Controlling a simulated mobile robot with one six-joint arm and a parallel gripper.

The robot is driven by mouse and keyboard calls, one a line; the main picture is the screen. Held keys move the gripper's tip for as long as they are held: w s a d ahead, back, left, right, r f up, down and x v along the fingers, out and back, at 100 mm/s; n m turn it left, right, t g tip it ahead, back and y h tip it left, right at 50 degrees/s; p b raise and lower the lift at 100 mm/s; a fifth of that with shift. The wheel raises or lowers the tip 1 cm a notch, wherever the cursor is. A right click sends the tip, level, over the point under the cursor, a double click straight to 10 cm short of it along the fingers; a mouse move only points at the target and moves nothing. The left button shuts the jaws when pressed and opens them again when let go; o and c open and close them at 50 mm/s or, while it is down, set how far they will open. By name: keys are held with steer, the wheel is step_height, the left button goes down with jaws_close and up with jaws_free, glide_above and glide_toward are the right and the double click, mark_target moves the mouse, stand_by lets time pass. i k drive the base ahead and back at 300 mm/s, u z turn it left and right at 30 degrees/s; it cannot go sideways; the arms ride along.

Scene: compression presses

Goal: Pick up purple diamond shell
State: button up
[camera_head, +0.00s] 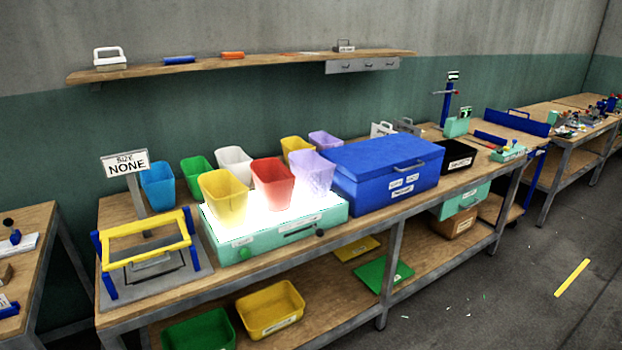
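I cannot make out a purple diamond shell in this view. Two purple bins stand on the long workbench (372,224): a glowing one (312,172) at the right end of the lit teal box (275,238), and another (325,140) behind it. What lies inside the bins is too small or hidden to tell. Small coloured pieces (566,131) lie on the far bench at right, too small to identify. My gripper is not in view.
Yellow (223,200) and red (272,186) bins stand on the lit box. A closed blue chest (385,170) is right of it, a yellow-and-blue frame (147,247) left. A shelf (245,62) hangs above. Floor at right is mostly clear, with small scraps and a yellow strip (572,278).

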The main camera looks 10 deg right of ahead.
mark_target(314, 173)
steer(key=z, duration=0.2)
steer(key=k, duration=0.8)
steer(key=z, duration=0.6)
steer(key=k, duration=0.6)
steer(key=z, duration=0.6)
steer(key=i, duration=1.9)
steer(key=u, duration=0.6)
steer(key=i, duration=0.4)
steer(key=u, duration=0.1)
